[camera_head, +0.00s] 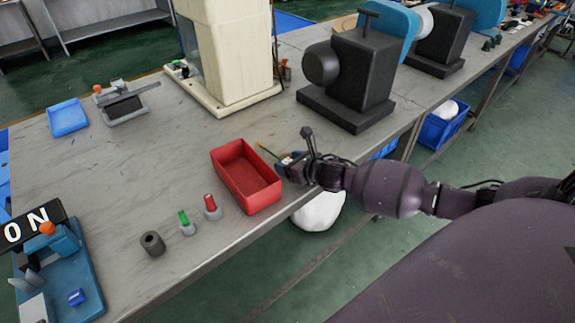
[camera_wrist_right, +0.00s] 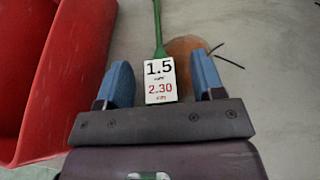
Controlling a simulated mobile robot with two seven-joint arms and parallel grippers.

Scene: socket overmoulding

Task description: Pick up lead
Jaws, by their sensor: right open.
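A thin green lead (camera_wrist_right: 158,30) with a white label (camera_wrist_right: 160,80) reading 1.5 and 2.30 shows in the right wrist view. My right gripper (camera_wrist_right: 161,63) is open, with one blue finger on each side of the label and a gap at both sides. In the head view the right gripper (camera_head: 286,163) is low over the bench edge, just right of the red bin. The lead's thin end (camera_head: 267,150) sticks out to its upper left there. The lead's lower part is hidden behind the gripper body. My left gripper is not in view.
The red bin (camera_wrist_right: 84,62) stands close to the left finger. An orange-brown patch (camera_wrist_right: 188,50) with thin dark strands lies behind the label. A red-topped part (camera_head: 211,207), a green-topped part (camera_head: 186,222) and a dark cylinder (camera_head: 152,243) stand on the bench. A black machine (camera_head: 365,70) stands behind.

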